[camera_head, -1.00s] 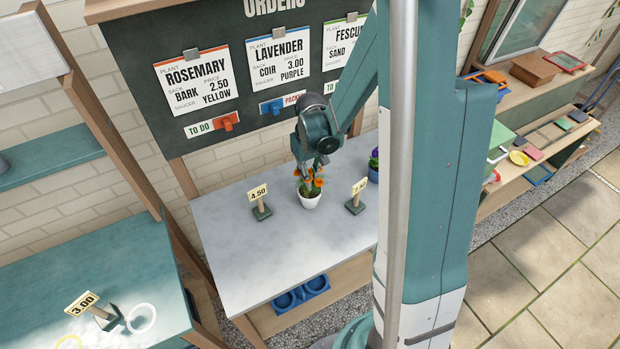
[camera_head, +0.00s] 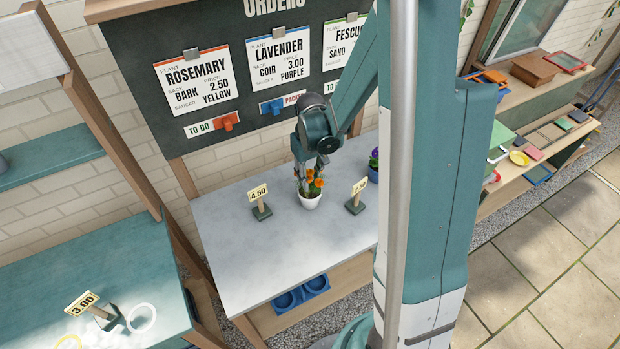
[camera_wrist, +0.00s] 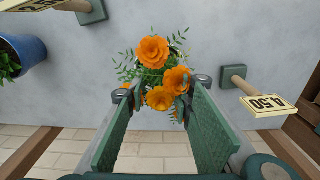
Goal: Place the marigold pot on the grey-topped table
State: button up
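The marigold pot (camera_head: 311,202) is a small white pot with orange flowers and green leaves. It stands upright on the grey-topped table (camera_head: 270,245), between two price stands. In the wrist view the orange marigold flowers (camera_wrist: 153,52) show from above, and they hide the pot. My gripper (camera_head: 305,183) is at the flowers, just above the pot on its wall side. In the wrist view my gripper (camera_wrist: 162,90) is open, its fingers wide apart, with the lower blooms between the fingertips. I see no finger pressed on the pot.
A 4.50 price stand (camera_head: 260,205) is left of the pot, and another price stand (camera_head: 355,198) is right of it. A blue pot with a purple flower (camera_head: 373,165) stands farther right. The table's front half is clear. The order board (camera_head: 180,110) rises behind.

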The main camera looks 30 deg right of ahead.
notch_tip(320, 180, up, 12)
dwell(0.9)
dwell(0.5)
jog(key=shift+r, duration=0.1)
jog(key=s+a+r+t, duration=0.3)
jog(key=s+a+r, duration=0.3)
jog(key=s+r, duration=0.2)
jog(key=s+a+r+t, duration=0.4)
jog(key=s+a+r, duration=0.2)
jog(key=s+r, duration=0.2)
jog(key=shift+s+r, duration=0.35)
jog(key=shift+s, duration=0.25)
dwell(0.4)
jog(key=shift+f, duration=0.15)
